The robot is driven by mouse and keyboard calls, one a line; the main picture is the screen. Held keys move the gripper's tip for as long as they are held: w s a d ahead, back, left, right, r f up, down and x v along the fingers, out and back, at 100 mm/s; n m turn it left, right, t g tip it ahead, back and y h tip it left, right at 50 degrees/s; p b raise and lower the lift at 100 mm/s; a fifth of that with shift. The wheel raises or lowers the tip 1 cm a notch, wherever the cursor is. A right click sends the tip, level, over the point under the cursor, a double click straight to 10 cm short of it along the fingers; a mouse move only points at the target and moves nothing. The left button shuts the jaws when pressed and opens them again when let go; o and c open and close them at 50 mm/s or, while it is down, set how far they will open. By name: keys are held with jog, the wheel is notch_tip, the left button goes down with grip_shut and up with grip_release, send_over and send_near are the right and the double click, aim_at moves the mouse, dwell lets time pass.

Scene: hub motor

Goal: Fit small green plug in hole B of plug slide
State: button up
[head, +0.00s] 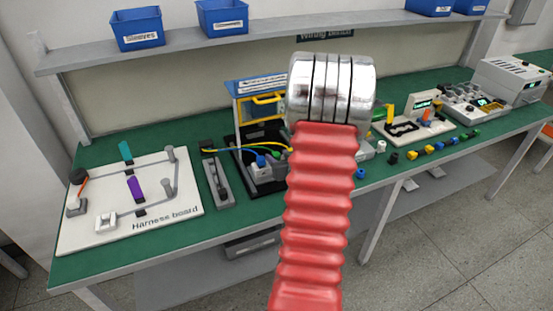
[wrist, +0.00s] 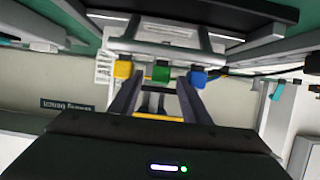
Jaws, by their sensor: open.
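A small green plug (wrist: 161,72) shows in the wrist view between a yellow plug (wrist: 122,69) and a blue plug (wrist: 198,77). They line up along a grey block (wrist: 165,48), which may be the plug slide. No hole letters can be read, and I cannot tell how deep the green plug sits. My gripper (wrist: 158,84) is open, its fingers pointing toward the green plug, one on each side in the picture. I cannot tell whether they touch it. The head view shows a green plug (head: 275,154) beside a blue one (head: 262,161); my arm hides my gripper there.
The harness board (head: 180,212) lies left on the green bench. A grey fixture (head: 222,185) stands beside it. A blue-topped yellow frame (head: 258,90) rises behind the plugs. Several loose coloured pieces (head: 427,149) lie right. A shelf with blue bins (head: 137,27) runs above.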

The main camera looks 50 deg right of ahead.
jog(key=shift+s, duration=0.1)
jog(key=v, duration=1.3)
jog(key=shift+s, duration=0.25)
jog(key=shift+a+r, duration=0.1)
dwell(0.4)
jog(key=w+a+r+n+g, duration=0.1)
jog(key=w+a+r, duration=0.2)
jog(key=a, duration=0.3)
jog(key=w+a+r+n+g+y, duration=0.1)
jog(key=w+a+r, duration=0.25)
jog(key=a, duration=0.25)
jog(key=w+a+r+g, duration=0.1)
jog(key=w+a+r, duration=0.2)
jog(key=a, duration=0.3)
jog(key=s+a+r+n+g+y, duration=0.1)
jog(key=s+a, duration=0.4)
jog(key=a, duration=0.7)
jog(key=s+a+r+n+g+y, duration=0.1)
jog(key=s+a+y, duration=0.4)
jog(key=a, duration=0.8)
jog(key=shift+s+r+n+g, duration=0.15)
jog(key=shift+r+n+g, duration=0.25)
jog(key=shift+r+n, duration=0.55)
